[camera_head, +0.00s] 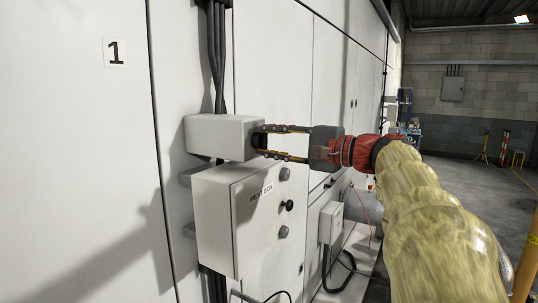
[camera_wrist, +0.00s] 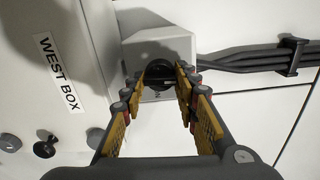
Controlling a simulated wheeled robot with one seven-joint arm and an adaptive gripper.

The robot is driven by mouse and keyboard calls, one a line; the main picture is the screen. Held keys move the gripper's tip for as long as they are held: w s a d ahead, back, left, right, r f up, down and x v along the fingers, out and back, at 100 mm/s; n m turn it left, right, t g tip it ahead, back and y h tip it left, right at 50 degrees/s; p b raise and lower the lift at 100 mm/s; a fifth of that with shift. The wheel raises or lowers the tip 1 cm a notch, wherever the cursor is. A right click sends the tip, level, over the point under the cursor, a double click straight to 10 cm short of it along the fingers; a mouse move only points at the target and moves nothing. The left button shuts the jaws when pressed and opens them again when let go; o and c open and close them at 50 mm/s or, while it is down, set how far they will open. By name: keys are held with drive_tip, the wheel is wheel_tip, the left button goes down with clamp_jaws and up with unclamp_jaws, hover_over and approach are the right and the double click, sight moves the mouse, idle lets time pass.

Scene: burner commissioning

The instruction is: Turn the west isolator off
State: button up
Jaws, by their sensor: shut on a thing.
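A small white isolator housing (camera_head: 216,137) is fixed to the white panel just above the WEST BOX (camera_head: 222,228). It also shows at the top middle of the wrist view (camera_wrist: 133,56). A round black knob (camera_wrist: 157,68) sits on its front face. My gripper (camera_head: 263,141) reaches in from the right, and its two yellow-padded fingers are shut on the knob, one on each side. In the wrist view the fingertips (camera_wrist: 160,78) flank the knob and cover part of it.
The WEST BOX has two grey buttons and a black knob (camera_head: 287,206) close under my gripper. Black cables (camera_head: 217,55) run up the panel above the housing. A smaller white box (camera_head: 331,222) sits low to the right. Open floor lies at the far right.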

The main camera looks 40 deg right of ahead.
drive_tip(key=shift+n+b, duration=0.45)
drive_tip(key=shift+n, duration=0.05)
drive_tip(key=o, duration=1.2)
drive_tip(key=shift+c, duration=0.2)
drive_tip(key=shift+s, duration=0.1)
drive_tip(key=v, duration=1.2)
